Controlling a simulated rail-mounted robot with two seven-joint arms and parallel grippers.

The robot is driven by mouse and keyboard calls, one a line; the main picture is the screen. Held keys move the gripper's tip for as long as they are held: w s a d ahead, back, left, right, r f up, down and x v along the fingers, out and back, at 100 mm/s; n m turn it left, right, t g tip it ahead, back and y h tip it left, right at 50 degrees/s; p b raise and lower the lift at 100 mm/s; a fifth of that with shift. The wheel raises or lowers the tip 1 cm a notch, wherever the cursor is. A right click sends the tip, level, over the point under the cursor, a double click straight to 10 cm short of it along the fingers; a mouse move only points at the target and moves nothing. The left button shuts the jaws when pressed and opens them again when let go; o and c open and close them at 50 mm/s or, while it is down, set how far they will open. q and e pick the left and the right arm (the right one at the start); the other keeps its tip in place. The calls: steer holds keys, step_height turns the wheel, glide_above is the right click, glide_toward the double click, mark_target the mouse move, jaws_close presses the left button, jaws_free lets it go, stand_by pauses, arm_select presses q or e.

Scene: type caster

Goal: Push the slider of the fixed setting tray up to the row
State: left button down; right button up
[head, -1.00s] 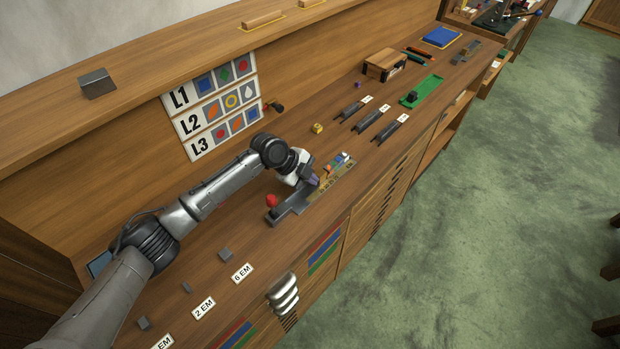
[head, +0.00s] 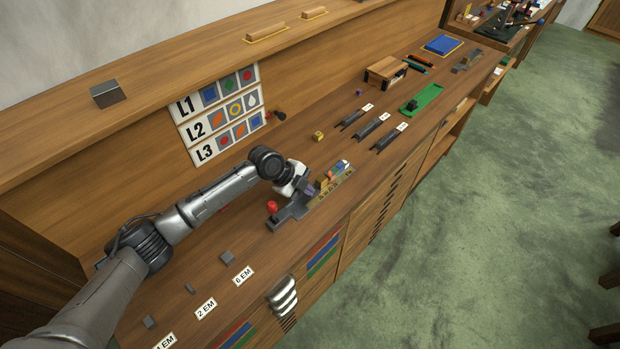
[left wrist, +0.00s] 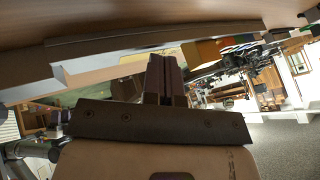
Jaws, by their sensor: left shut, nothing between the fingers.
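The fixed setting tray (head: 290,213) is a grey holder with a brass-coloured strip along its front, on the bench in the head view. My left gripper (head: 309,190) is shut and empty, low over the tray, just left of the row. The slider is hard to make out beside the fingers; I cannot tell whether they touch it. In the left wrist view the closed fingers (left wrist: 165,80) show near yellow and green pieces (left wrist: 212,48). My right gripper is out of view.
A red knob (head: 272,207) stands by the tray's left end. A yellow cube (head: 318,136) and three dark narrow holders (head: 371,131) lie beyond. Grey blocks (head: 227,257) and EM labels are nearer. The bench's front edge is close to the tray.

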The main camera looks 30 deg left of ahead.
arm_select(q)
steer(key=v, duration=1)
steer(key=shift+s+a, duration=0.3)
steer(key=shift+s, duration=0.2)
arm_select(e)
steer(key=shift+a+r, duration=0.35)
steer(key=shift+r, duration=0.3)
arm_select(q)
steer(key=shift+r, duration=0.1)
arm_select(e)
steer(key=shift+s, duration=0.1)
